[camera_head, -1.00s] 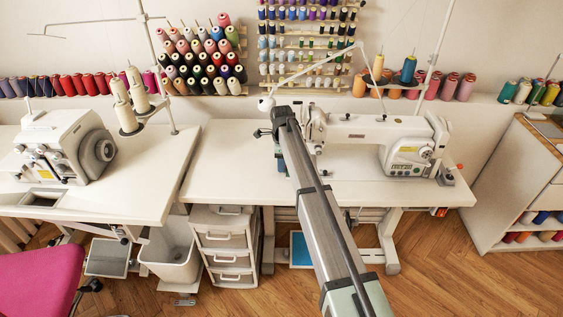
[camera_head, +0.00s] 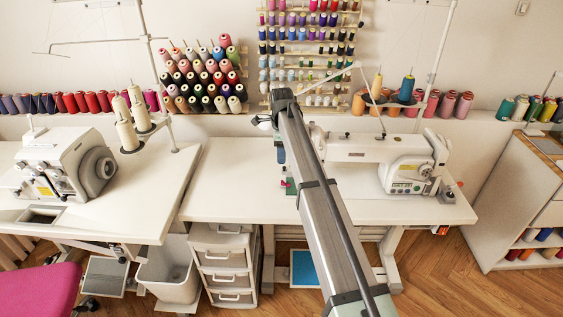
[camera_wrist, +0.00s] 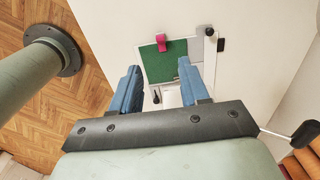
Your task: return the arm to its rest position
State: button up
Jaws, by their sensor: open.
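My gripper shows in the wrist view (camera_wrist: 160,82) with its two blue fingers apart and nothing between them. Beyond and below the fingers lies a green panel (camera_wrist: 168,66) in a pale frame, with a small pink piece (camera_wrist: 161,42) at its edge. In the head view my arm reaches up over the sewing table (camera_head: 225,190). There the gripper is mostly hidden behind the arm, with a bit of blue finger showing. The green panel and pink piece show below it, on the table, apart from the gripper.
A white sewing machine (camera_head: 375,150) stands right of my arm. An overlocker (camera_head: 65,165) stands on the left table, with thread cones on a stand (camera_head: 130,120). Thread racks (camera_head: 310,50) hang on the wall behind. The table left of my arm is clear.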

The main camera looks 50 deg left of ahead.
jog(key=shift+r, duration=0.45)
jog(key=s+d+f+n+h, duration=0.1)
jog(key=d+f+n, duration=0.1)
jog(key=d+f, duration=1.35)
jog(key=s+d+f+n, duration=0.1)
jog(key=d+f+n, duration=0.2)
jog(key=d+f, duration=1.25)
jog(key=s+d+f+n+h, duration=0.15)
jog(key=d+f, duration=0.35)
jog(key=d, duration=2)
jog(key=s+d+f+n+g, duration=0.1)
jog(key=s+d+f+g, duration=0.1)
jog(key=s+d+f, duration=0.5)
jog(key=s+d+f+n+g, duration=0.1)
jog(key=s+d+f, duration=0.25)
jog(key=d, duration=0.55)
jog(key=s+d+f+g+y, duration=0.1)
jog(key=s+d, duration=0.3)
jog(key=s, duration=0.4)
jog(key=s+d+f+g+y, duration=0.1)
jog(key=s+d, duration=0.3)
jog(key=s, duration=0.4)
jog(key=shift+f+g, duration=0.6)
jog(key=shift+g, duration=0.3)
